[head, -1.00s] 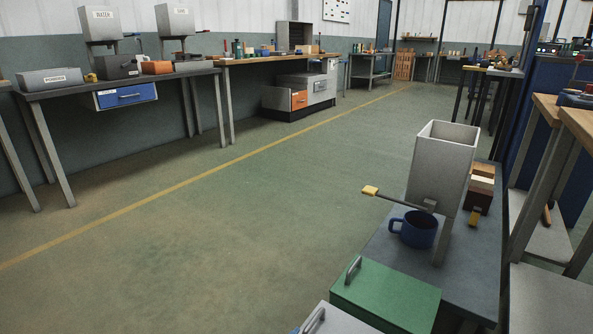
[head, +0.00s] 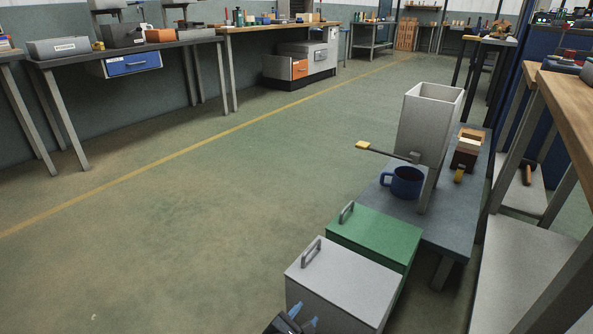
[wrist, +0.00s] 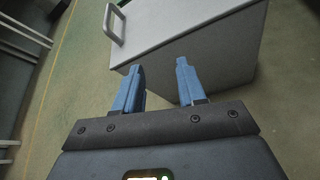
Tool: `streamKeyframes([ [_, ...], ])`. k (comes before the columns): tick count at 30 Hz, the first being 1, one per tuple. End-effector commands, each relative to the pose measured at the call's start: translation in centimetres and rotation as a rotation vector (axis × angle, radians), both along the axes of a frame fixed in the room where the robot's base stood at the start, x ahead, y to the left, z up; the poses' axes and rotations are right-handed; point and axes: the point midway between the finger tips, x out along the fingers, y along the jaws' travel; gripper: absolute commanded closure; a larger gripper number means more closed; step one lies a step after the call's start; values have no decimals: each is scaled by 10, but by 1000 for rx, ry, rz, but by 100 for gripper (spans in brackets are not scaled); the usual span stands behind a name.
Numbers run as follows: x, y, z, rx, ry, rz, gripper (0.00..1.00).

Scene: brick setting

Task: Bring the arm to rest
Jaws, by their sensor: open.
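My gripper (head: 304,322) shows at the bottom edge of the head view, just in front of the grey lidded box (head: 343,281). In the wrist view my gripper (wrist: 158,82) has its two blue fingers spread apart with nothing between them. The grey box (wrist: 200,45) lies beyond the fingertips there, its handle at upper left. I cannot tell whether the fingers touch the box. Most of my arm is out of view.
A green lidded box (head: 374,236) stands behind the grey one. Beyond it a low grey table (head: 440,226) holds a blue mug (head: 403,184) and a tall hopper (head: 424,125) with a lever. A wooden-topped bench (head: 575,105) stands at right. The floor at left is clear.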

Motion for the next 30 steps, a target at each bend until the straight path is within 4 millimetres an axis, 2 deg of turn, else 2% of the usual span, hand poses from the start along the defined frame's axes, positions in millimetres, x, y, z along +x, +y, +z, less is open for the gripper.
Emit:
streamKeyframes([
  [8, -34, -13, -33, 144, 35, -19, 60],
  [14, -73, -25, -63, 315, 65, -52, 60],
  [17, -102, -34, -78, 437, 81, -82, 60],
  [22, -170, -53, -99, 723, 94, -176, 60],
  [26, -219, -68, -97, 949, 79, -262, 60],
  [30, -269, -84, -81, 1186, 39, -362, 60],
])
